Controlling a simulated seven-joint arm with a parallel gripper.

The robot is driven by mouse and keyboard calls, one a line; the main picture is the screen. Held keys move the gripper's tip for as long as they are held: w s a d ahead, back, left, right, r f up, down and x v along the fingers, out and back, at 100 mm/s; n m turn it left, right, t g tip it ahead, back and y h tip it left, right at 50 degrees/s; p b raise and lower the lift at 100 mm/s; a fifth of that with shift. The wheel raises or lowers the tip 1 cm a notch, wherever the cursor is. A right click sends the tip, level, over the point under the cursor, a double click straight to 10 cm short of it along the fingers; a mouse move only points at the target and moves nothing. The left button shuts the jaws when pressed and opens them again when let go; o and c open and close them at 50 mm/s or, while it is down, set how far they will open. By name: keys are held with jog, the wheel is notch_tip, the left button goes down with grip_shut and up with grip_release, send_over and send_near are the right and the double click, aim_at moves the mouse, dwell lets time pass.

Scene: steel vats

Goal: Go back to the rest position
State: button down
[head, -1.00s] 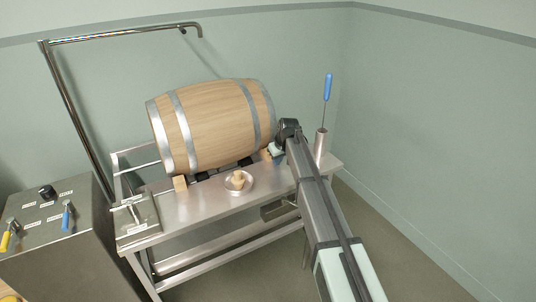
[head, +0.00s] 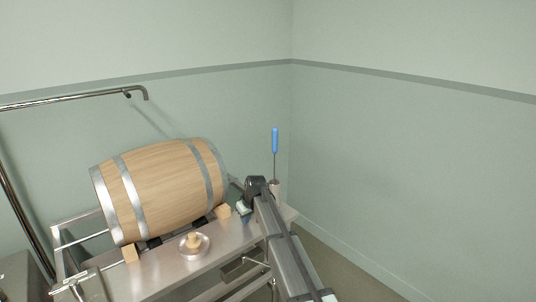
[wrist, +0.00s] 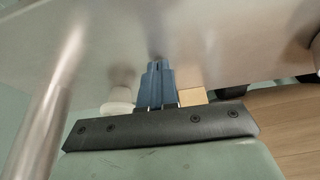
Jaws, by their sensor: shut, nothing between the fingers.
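My gripper (head: 243,208) is beyond the right end of the wooden barrel (head: 160,185), low over the right part of the steel table (head: 222,240). In the wrist view its two blue fingers (wrist: 160,72) are together and empty, with the steel surface behind them. The barrel lies on its side on wooden wedges and shows in the wrist view's lower right (wrist: 285,130). A wedge (wrist: 190,95) shows just right of the fingers. In the head view my arm hides part of the table's right end.
A blue-handled tool (head: 275,142) stands upright in a steel tube (head: 275,186) right of my gripper. A round steel dish (head: 203,250) holding a wooden piece sits before the barrel. A steel pipe (head: 70,98) rises at the left. Walls enclose the back and right; there is free room above.

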jog(key=w+d, duration=0.2)
jog(key=d, duration=0.4)
jog(key=w+d+m, duration=0.1)
jog(key=w+d, duration=0.1)
jog(key=d, duration=0.4)
jog(key=w+d+m+t, duration=0.1)
jog(key=w+d, duration=0.1)
jog(key=d, duration=0.4)
jog(key=shift+w+d, duration=0.3)
jog(key=shift+w, duration=0.05)
jog(key=shift+w+d+f, duration=0.15)
jog(key=shift+d, duration=1.05)
jog(key=s+d+f+m+g+h, duration=0.1)
jog(key=s+d+f+m+g, duration=0.2)
jog(key=s+f, duration=1.2)
jog(key=s+d+f+m+g+h, duration=0.15)
jog(key=s+d+f, duration=0.35)
jog(key=s+f, duration=0.95)
jog(key=s+d+f+g, duration=0.1)
jog(key=s+f+g, duration=0.1)
jog(key=s, duration=1.1)
jog(key=s+d+f+m+g, duration=0.1)
jog(key=s+f, duration=0.4)
jog(key=s, duration=0.8)
jog(key=s+d+f+m+g, duration=0.1)
jog(key=s+d+f+g, duration=0.1)
jog(key=s, duration=1.1)
jog(key=shift+s+d+f+g, duration=0.3)
jog(key=shift+d+f+g, duration=0.1)
jog(key=shift+f+g, duration=0.3)
